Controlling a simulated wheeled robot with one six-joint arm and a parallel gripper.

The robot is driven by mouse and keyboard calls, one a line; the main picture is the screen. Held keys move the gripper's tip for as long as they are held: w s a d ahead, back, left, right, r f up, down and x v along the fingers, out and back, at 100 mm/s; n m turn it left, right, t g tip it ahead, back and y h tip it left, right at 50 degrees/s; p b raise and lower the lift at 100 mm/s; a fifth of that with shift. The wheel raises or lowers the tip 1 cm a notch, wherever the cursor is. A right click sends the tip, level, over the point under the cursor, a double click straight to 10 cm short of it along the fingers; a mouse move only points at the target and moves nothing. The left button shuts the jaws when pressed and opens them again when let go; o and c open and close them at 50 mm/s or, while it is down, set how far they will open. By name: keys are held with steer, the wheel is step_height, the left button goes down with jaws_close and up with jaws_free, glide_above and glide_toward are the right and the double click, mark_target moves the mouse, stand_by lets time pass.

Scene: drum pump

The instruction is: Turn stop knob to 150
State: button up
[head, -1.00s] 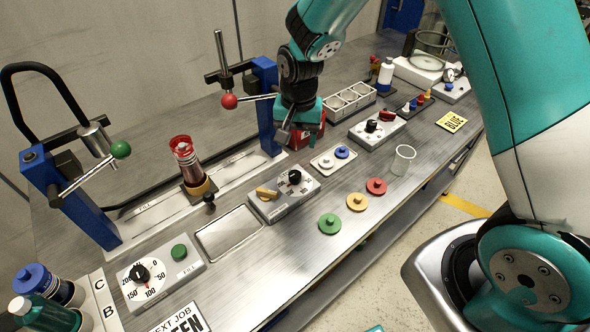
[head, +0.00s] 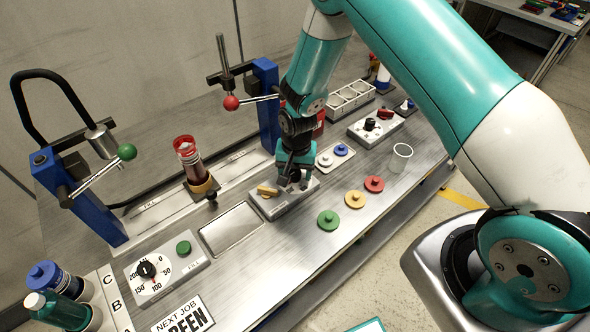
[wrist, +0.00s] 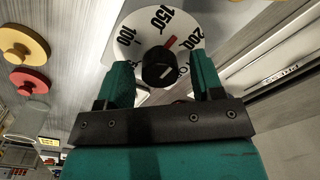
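The stop knob (wrist: 157,68) is black and round. It sits on a white dial (wrist: 135,45) whose 100, 150 and 200 show in the wrist view. A short white line is on the knob's top. My gripper (wrist: 162,80) is open, with one finger on each side of the knob; I see no clear contact. In the head view my gripper (head: 292,180) is over the middle control box (head: 285,205), hiding most of its dial.
Green (head: 328,220), yellow (head: 355,199) and red (head: 373,184) discs lie right of the box. A metal plate (head: 231,228) and the fill dial box (head: 160,278) are at left. A blue lever post (head: 265,100) stands close behind my gripper.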

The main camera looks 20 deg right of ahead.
steer(key=c, duration=0.9)
steer(key=shift+o, duration=0.2)
steer(key=shift+n+b, duration=0.85)
steer(key=shift+n, duration=0.45)
steer(key=shift+n+b, duration=0.65)
steer(key=shift+n, duration=0.95)
steer(key=o, duration=0.9)
